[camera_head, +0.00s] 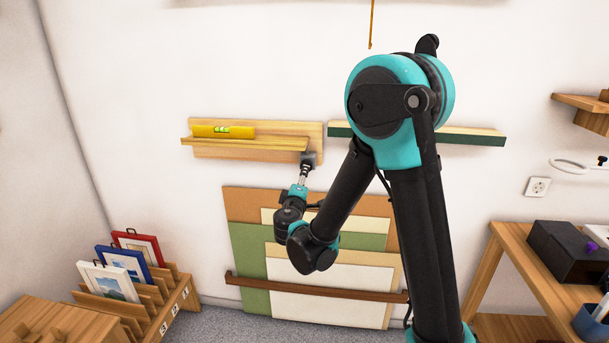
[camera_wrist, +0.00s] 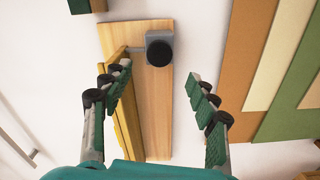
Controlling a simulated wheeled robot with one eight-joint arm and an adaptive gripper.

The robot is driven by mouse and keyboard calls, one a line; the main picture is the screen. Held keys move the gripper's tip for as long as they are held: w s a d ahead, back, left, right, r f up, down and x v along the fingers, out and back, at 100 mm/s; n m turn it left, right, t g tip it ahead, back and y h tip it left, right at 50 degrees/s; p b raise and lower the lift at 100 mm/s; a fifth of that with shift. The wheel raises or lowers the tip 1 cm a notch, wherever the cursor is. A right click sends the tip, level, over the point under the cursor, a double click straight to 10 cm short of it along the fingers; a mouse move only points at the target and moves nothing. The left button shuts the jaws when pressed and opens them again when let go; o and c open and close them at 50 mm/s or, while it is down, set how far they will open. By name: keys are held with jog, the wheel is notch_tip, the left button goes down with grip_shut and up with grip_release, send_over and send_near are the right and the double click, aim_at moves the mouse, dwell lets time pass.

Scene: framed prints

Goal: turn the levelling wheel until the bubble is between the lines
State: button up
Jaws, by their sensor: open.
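A yellow spirit level (camera_head: 224,131) with a green vial lies on the wooden ledge (camera_head: 250,144) on the wall. The bubble is too small to place against the lines. The dark round levelling wheel (camera_wrist: 159,53) sits on a grey bracket at the end of the ledge's backboard (camera_wrist: 158,110). In the head view I see the grey bracket (camera_head: 308,157), but cannot make out the wheel clearly. My gripper (camera_wrist: 160,82) is open, its fingers spread on either side of the wheel's line, apart from it. In the head view my gripper (camera_head: 305,171) is just below the bracket.
Stacked coloured mat boards (camera_head: 325,245) lean on the wall below, behind a brown rail. A second green-fronted ledge (camera_head: 470,138) is to the right. Framed prints (camera_head: 122,262) stand in a rack at the left. A table (camera_head: 510,265) with a black box is at the right.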

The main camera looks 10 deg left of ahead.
jog(key=shift+s, duration=1.3)
jog(key=s+d+f+m+g+h, duration=0.1)
jog(key=s+d+f+m+g, duration=0.15)
jog(key=d, duration=0.65)
jog(key=s+d+f+m+g+h, duration=0.2)
jog(key=d+f+m+g, duration=0.1)
jog(key=d, duration=0.5)
jog(key=s+d+f+m+g+h, duration=0.1)
jog(key=s+d+f+m+g, duration=0.2)
jog(key=d, duration=0.6)
jog(key=s+d+f+m+g+y, duration=0.1)
jog(key=s+f+m+g+y, duration=0.1)
jog(key=s, duration=0.7)
jog(key=s+d+f+m+g+y, duration=0.2)
jog(key=s+f+m+g, duration=0.1)
jog(key=s, duration=0.6)
notch_tip(320, 180, down, 3)
jog(key=shift+d+r+m+y, duration=0.2)
jog(key=shift+m+y, duration=0.1)
jog(key=shift+m, duration=0.35)
